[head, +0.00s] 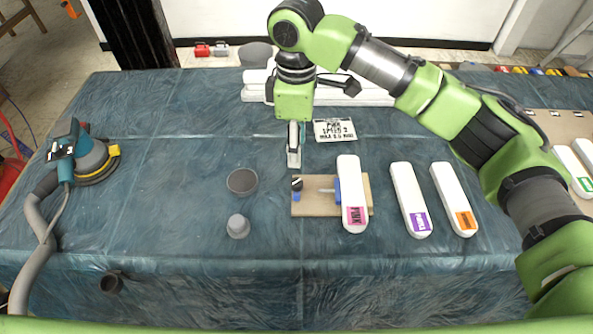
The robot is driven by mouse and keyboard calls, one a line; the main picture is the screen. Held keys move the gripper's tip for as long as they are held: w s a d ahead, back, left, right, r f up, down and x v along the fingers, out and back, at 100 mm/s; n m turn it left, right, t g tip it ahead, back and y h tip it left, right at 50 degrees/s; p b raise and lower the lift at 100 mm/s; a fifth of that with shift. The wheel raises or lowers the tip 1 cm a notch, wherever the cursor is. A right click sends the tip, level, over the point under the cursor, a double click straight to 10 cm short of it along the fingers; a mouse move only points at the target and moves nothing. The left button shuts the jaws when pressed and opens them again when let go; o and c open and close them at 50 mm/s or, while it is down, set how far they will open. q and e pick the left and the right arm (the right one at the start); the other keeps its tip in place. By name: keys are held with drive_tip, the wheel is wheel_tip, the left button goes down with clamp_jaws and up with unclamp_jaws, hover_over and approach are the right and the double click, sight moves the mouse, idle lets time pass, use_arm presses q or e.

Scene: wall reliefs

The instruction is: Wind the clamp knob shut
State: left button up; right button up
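The clamp stands on a tan wooden board (312,209) on the covered table. Its dark knob (297,184) sits at the board's left end, above a small blue part. A blue jaw (338,190) stands to its right, beside a white bar with a pink label (350,172) that lies across the board. I cannot tell whether the jaw touches the bar. My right gripper (294,160) points down behind the knob in the picture, apart from it. Its fingers show as one narrow shape, so its opening is unclear. My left gripper is out of view.
White bars with purple (404,185) and orange (450,185) labels lie right of the board. A grey disc (242,182) and a grey cup-like piece (238,226) lie left. A printed card (334,130) lies behind. A sander (88,155) with hose is at far left.

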sight(297, 182)
wheel_tip(297, 182, down, 4)
drive_tip(key=shift+s+r, duration=0.1)
drive_tip(key=shift+r, duration=0.05)
wheel_tip(297, 182, down, 2)
drive_tip(key=shift+f, duration=0.1)
wheel_tip(297, 182, down, 5)
drive_tip(key=shift+f+p, duration=0.15)
drive_tip(key=shift+p, duration=0.35)
drive_tip(key=shift+f, duration=0.35)
drive_tip(key=shift+w+f, duration=0.2)
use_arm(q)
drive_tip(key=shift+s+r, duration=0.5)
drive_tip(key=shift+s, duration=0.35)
use_arm(e)
clamp_jaws()
